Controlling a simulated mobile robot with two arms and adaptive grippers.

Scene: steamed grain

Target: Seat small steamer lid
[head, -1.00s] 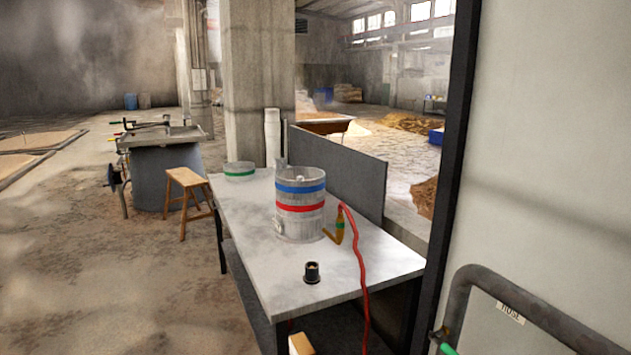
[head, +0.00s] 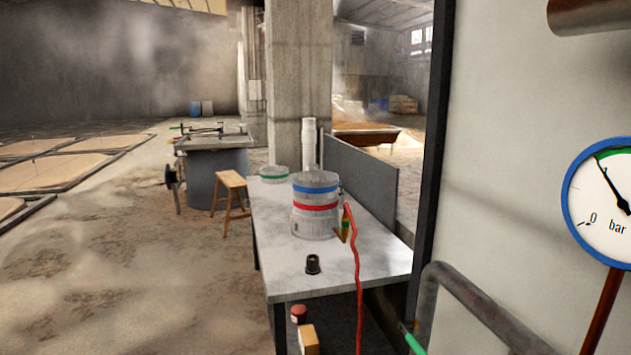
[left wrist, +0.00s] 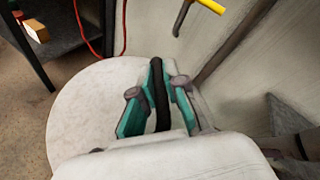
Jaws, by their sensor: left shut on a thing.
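In the left wrist view my left gripper (left wrist: 163,82), with teal finger pads, is shut on a dark bar-like handle (left wrist: 160,105). A pale round disc, which looks like the lid (left wrist: 85,110), lies under the fingers; its near part is hidden by my gripper body. In the head view a grey metal cylinder with blue and red bands, likely the steamer (head: 315,218), stands upright on the table. I cannot tell whether its top is open. Neither the held lid nor my right gripper shows in the head view.
The grey table (head: 290,270) also bears a low green-banded vessel (head: 274,174) and a small black piece (head: 313,264). A red hose (head: 357,270) hangs over its front edge. A wooden stool (head: 231,188) stands left. A pipe rail (head: 460,290) and pressure gauge (head: 602,200) are at right.

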